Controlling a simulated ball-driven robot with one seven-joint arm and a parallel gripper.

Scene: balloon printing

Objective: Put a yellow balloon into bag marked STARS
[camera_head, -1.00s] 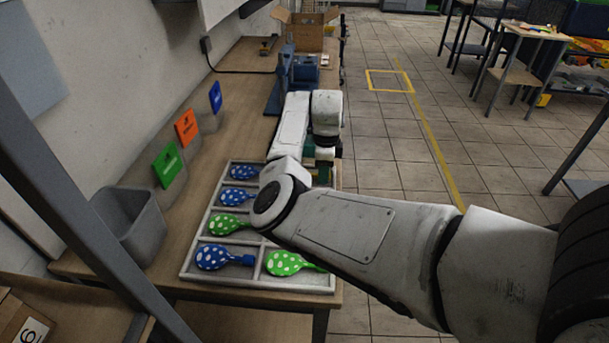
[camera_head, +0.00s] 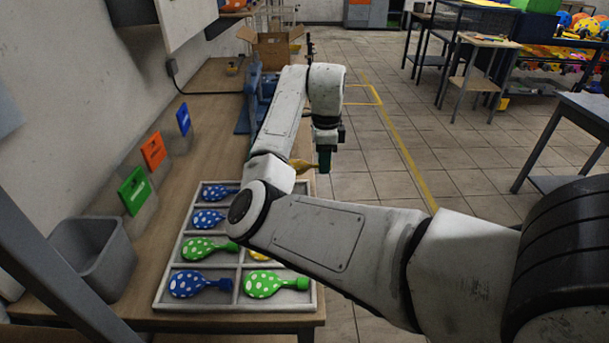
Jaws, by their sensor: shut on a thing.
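Another yellow balloon (camera_head: 258,256) lies in the divided tray (camera_head: 235,306), mostly covered by my arm. No bag with a readable STARS mark shows in this view.
The tray also holds blue dotted balloons (camera_head: 190,284) and green dotted balloons (camera_head: 266,284). A grey bin (camera_head: 95,258) and green, orange and blue cards (camera_head: 134,190) stand to its left. An open cardboard box (camera_head: 271,50) is farther back.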

